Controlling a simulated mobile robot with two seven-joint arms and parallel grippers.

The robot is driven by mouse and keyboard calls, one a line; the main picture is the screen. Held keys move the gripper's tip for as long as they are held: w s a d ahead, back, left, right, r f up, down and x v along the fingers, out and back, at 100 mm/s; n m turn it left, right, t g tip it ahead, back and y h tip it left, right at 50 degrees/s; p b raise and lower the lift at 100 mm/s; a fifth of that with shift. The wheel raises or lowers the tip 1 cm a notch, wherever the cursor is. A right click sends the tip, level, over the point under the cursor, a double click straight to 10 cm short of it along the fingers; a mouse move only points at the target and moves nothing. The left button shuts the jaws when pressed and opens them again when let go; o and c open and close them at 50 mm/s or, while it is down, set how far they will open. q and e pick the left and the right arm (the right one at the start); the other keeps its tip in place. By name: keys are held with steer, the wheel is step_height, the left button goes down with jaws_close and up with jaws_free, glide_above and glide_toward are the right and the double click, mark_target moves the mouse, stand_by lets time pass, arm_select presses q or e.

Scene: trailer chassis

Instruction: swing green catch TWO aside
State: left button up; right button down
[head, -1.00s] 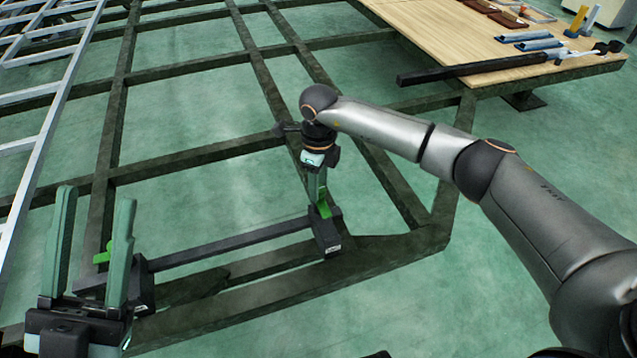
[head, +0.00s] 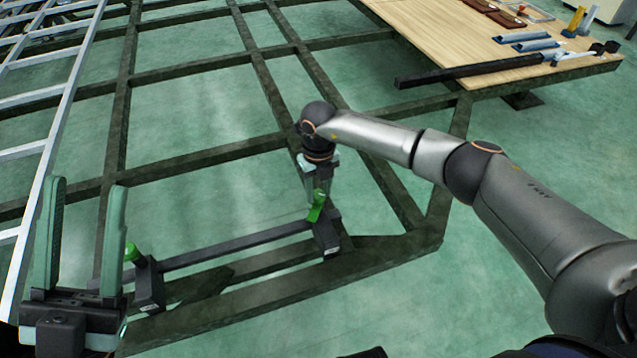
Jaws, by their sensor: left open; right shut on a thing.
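One green catch (head: 316,207) stands on the dark block (head: 328,238) at the right end of a black bar. My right gripper (head: 317,193) points down at it and is shut on its upper part. The fingertips are small and partly hidden. A second green catch (head: 131,252) stands on the block (head: 149,287) at the bar's left end. No number can be read on either catch. My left gripper (head: 85,190) is open and empty, fingers pointing up, in front of and left of the second catch.
The black bar (head: 235,245) runs between the two blocks over the dark chassis frame (head: 195,160). A pale ladder-like rack (head: 50,140) lies at the left. A wooden deck (head: 470,50) with tools and a black beam (head: 470,70) is at the upper right.

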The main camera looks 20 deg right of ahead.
steer(key=m+p, duration=0.1)
steer(key=m, duration=0.1)
steer(key=m+p, duration=0.1)
steer(key=shift+r+m, duration=0.2)
steer(key=shift+m, duration=0.2)
steer(key=shift+m+p, duration=0.4)
steer(key=shift+p, duration=0.1)
steer(key=m+p, duration=0.1)
steer(key=m, duration=0.1)
steer(key=shift+m+p, duration=0.3)
steer(key=shift+p, duration=0.05)
steer(key=m+p, duration=0.1)
steer(key=m, duration=0.2)
steer(key=shift+f+p, duration=0.1)
steer(key=shift+p, duration=0.25)
arm_select(q)
steer(key=w+a+f+n+g+y, duration=0.1)
steer(key=w+f+n+g+y, duration=0.2)
steer(key=f, duration=0.6)
steer(key=w+a+f+n+g+y, duration=0.1)
steer(key=w+f+n+g+y, duration=0.2)
steer(key=f, duration=0.7)
steer(key=shift+w+n+y, duration=0.3)
steer(key=shift+n+y, duration=0.8)
steer(key=shift+y, duration=1.3)
arm_select(e)
steer(key=shift+c, duration=2.2)
jaws_free()
